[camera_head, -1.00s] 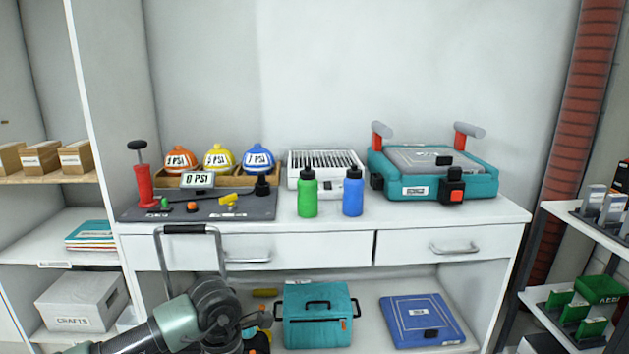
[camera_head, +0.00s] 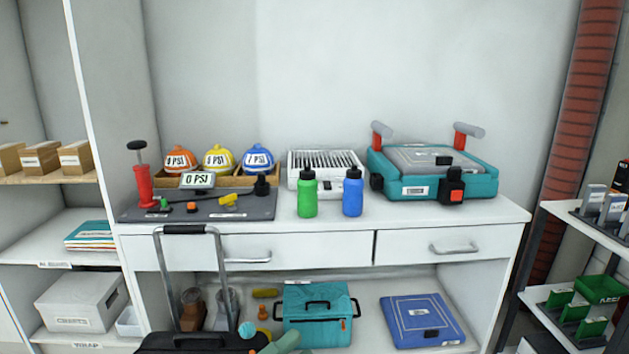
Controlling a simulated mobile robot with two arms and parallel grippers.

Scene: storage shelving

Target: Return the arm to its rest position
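Neither of my grippers is in view. A pale green rounded shape (camera_head: 284,342) shows at the bottom edge, cut off by the frame; I cannot tell whether it is part of my arm. A black case (camera_head: 185,342) with a tall metal pull handle stands at the bottom left, in front of the white workbench (camera_head: 320,244).
On the bench top are a green bottle (camera_head: 307,195), a blue bottle (camera_head: 352,194), a teal case (camera_head: 425,190) and a red pump (camera_head: 144,184). Below are a teal bag (camera_head: 316,325) and a blue case (camera_head: 420,322). Shelving (camera_head: 554,318) stands at right.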

